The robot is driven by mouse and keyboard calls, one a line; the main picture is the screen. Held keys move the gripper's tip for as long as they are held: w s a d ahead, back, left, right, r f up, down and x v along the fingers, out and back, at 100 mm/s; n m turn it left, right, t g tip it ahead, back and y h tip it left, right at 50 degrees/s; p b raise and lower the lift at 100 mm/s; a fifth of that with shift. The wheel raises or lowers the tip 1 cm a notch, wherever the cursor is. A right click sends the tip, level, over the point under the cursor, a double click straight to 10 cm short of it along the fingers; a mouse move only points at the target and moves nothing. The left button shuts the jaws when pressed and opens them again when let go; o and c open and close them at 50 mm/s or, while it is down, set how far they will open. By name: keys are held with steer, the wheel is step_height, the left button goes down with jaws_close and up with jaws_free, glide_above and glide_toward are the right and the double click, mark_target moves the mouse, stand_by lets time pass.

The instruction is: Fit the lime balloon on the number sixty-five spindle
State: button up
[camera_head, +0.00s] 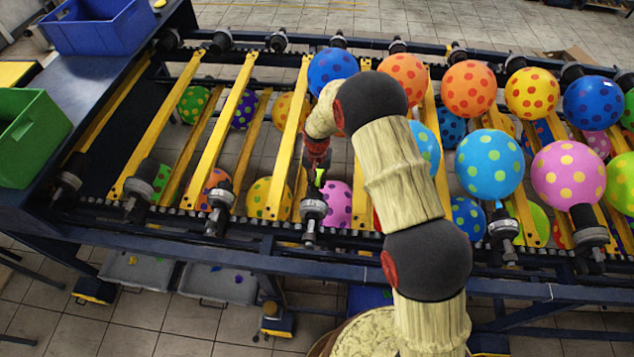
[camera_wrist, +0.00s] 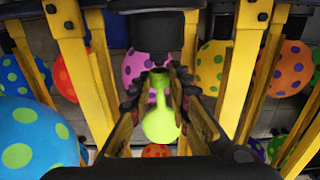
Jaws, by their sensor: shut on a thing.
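The uninflated lime balloon (camera_wrist: 160,122) hangs between the fingers of my gripper (camera_wrist: 160,88) in the wrist view, its narrow neck pointing up the picture. The gripper is shut on it. In the head view only a small part of the lime balloon (camera_head: 320,174) shows at my gripper (camera_head: 317,165). A black spindle (camera_wrist: 154,32) is directly ahead of the neck in the wrist view; in the head view this bare spindle (camera_head: 313,208) stands on the near rail, just below the gripper. I cannot tell whether neck and spindle touch. No spindle number is legible.
Inflated dotted balloons, such as a blue one (camera_head: 489,164) and a pink one (camera_head: 567,175), crowd the right side. Yellow bars (camera_head: 225,130) flank the gripper. A green bin (camera_head: 28,137) and a blue bin (camera_head: 98,25) stand at the left.

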steer(key=shift+s+a, duration=0.15)
steer(key=shift+s, duration=0.5)
stand_by(0.8)
steer(key=o, duration=0.8)
step_height(320, 180, up, 9)
steer(key=p, duration=0.3)
steer(key=shift+p, duration=0.35)
stand_by(0.7)
